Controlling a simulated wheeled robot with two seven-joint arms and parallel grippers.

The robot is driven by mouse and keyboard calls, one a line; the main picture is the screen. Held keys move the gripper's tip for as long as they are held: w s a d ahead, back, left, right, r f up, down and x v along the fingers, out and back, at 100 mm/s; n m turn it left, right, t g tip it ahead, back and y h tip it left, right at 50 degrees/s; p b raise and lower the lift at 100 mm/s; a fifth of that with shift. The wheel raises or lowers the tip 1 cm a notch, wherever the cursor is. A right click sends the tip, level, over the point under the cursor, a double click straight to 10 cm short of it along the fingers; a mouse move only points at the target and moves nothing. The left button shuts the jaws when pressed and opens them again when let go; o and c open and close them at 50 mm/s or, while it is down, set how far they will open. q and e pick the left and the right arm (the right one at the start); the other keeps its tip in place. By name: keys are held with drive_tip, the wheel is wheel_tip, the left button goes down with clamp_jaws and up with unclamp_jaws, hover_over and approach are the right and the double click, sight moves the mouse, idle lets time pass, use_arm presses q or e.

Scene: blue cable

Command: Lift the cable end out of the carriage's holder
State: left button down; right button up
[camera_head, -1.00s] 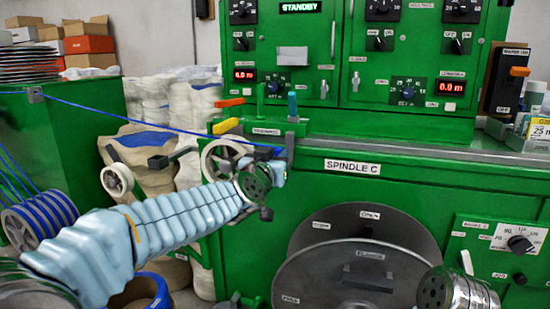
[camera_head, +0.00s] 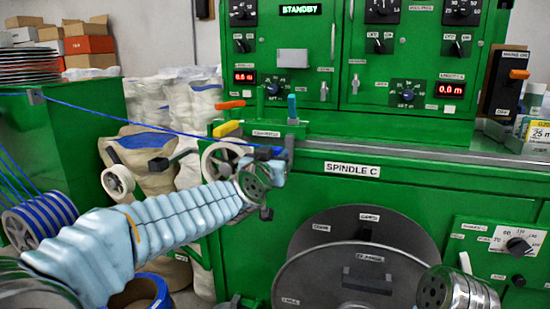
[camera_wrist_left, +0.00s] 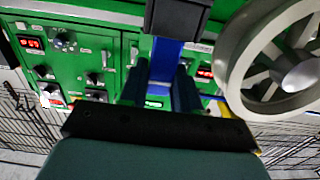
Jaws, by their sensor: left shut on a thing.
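The blue cable (camera_head: 140,117) runs from the left edge, past the green cabinet corner, to the green carriage (camera_head: 298,131) in the head view. My left gripper (camera_head: 268,154) is at the carriage's front, beside the grey spoked wheel (camera_head: 221,160). In the left wrist view a blue length (camera_wrist_left: 165,62), which looks like the cable end, stands between the dark fingers of my left gripper (camera_wrist_left: 158,92). The fingers are closed on it. A black block (camera_wrist_left: 178,16) lies at its upper end. The holder's seat is hidden in the head view.
The green machine with the SPINDLE C label (camera_head: 352,170) stands behind my left gripper. A large grey reel (camera_head: 345,285) is below right. A small white roller (camera_head: 117,181) is left.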

use_arm(q)
drive_tip(key=shift+r, duration=2.9)
